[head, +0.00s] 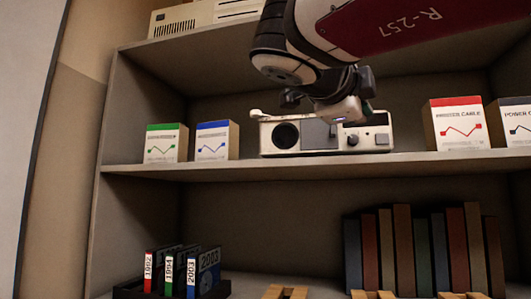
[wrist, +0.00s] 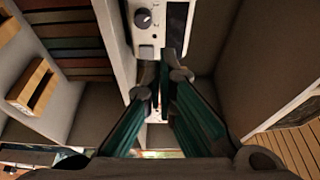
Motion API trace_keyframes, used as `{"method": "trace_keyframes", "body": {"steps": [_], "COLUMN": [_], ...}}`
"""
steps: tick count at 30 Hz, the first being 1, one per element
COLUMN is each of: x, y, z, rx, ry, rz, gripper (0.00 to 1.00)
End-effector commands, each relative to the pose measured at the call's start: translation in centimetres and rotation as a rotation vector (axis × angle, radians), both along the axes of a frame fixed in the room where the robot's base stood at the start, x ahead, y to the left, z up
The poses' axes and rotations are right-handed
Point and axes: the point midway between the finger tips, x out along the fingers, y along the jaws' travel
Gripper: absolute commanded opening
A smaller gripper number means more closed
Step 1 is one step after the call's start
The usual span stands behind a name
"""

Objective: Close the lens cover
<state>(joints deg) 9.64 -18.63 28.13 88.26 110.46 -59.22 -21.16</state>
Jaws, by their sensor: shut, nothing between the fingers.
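A cream projector (head: 372,139) stands on the middle shelf. Its round dark lens (head: 286,135) shows uncovered at its left. A flat grey panel (head: 318,135), which looks like the lens cover, sits just right of the lens. My gripper (head: 343,112) is in front of the projector's right half, right of the panel, and hides part of its top and front. In the wrist view my gripper (wrist: 164,68) has its fingertips close together and empty. The projector's knob side (wrist: 146,38) lies just beyond them; touching or apart I cannot tell. Lens and panel are outside the wrist view.
Green (head: 161,143) and blue (head: 212,141) labelled boxes stand left of the projector. A red-topped box (head: 458,123) stands to its right, beside another box (head: 512,121). Bare shelf (head: 250,168) runs along the front. Books (head: 403,247) and binders (head: 205,271) stand below.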

Motion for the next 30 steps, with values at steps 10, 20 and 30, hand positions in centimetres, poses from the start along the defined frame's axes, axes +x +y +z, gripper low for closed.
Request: {"method": "trace_keyframes", "body": {"steps": [10,20,30], "x": [5.6,7.2,7.3], "y": [-4.4,-1.3,-0.8], "z": [-0.1,0.0,0.0], "rx": [0.000,-0.003,-0.003], "ry": [0.001,0.000,0.000], "rz": [-0.003,0.002,0.001], "gripper": [0.00,0.00,0.00]}}
